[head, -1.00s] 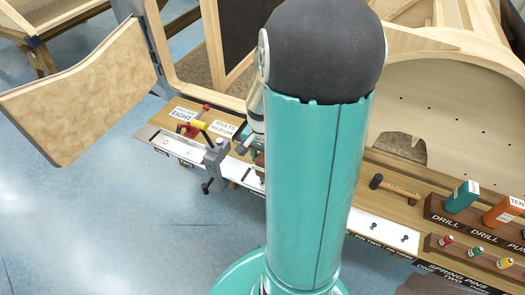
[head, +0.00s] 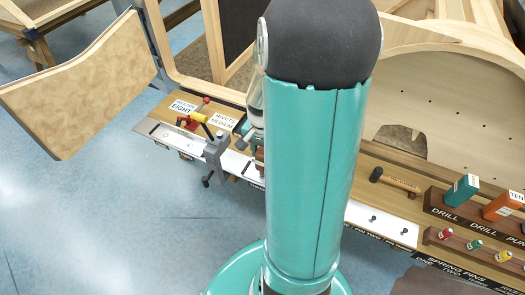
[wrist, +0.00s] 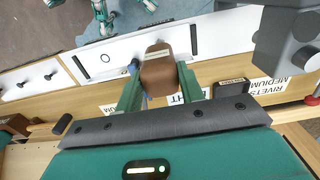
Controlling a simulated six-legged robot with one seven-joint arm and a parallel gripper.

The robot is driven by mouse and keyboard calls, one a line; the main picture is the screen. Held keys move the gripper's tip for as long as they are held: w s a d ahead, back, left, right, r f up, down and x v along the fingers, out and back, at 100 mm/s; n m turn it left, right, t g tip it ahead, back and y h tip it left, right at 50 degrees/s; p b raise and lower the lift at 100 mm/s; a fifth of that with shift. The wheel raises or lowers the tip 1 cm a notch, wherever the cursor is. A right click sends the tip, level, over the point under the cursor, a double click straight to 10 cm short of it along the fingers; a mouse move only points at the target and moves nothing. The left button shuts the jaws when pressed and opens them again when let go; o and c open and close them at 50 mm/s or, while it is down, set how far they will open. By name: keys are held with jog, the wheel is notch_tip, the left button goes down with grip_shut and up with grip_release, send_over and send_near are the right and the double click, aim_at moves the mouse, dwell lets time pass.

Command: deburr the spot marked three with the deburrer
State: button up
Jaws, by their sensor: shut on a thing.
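In the wrist view my gripper (wrist: 160,88) is shut on a brown block-like thing with a pale label, which I take to be the deburrer (wrist: 160,72). Its label is too small to read, and its lower end is hidden. It is over the inner edge of a white strip (wrist: 215,35) with dark marks and a small ring. I cannot read a three on any mark, so I cannot tell which spot it is. In the head view the teal arm link hides most of my gripper and what it holds.
A grey vise (head: 216,150) stands at the strip's left part and looms at the wrist view's upper right. Label cards lie behind it. A hammer (head: 395,183), drill boxes (head: 462,190) and spring pins (head: 475,244) are to the right. Open floor lies in front.

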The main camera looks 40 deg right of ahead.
jog(key=shift+f, duration=0.35)
dwell(0.5)
jog(key=n, duration=0.6)
jog(key=m, duration=0.5)
jog(key=shift+w, duration=0.1)
jog(key=m, duration=0.5)
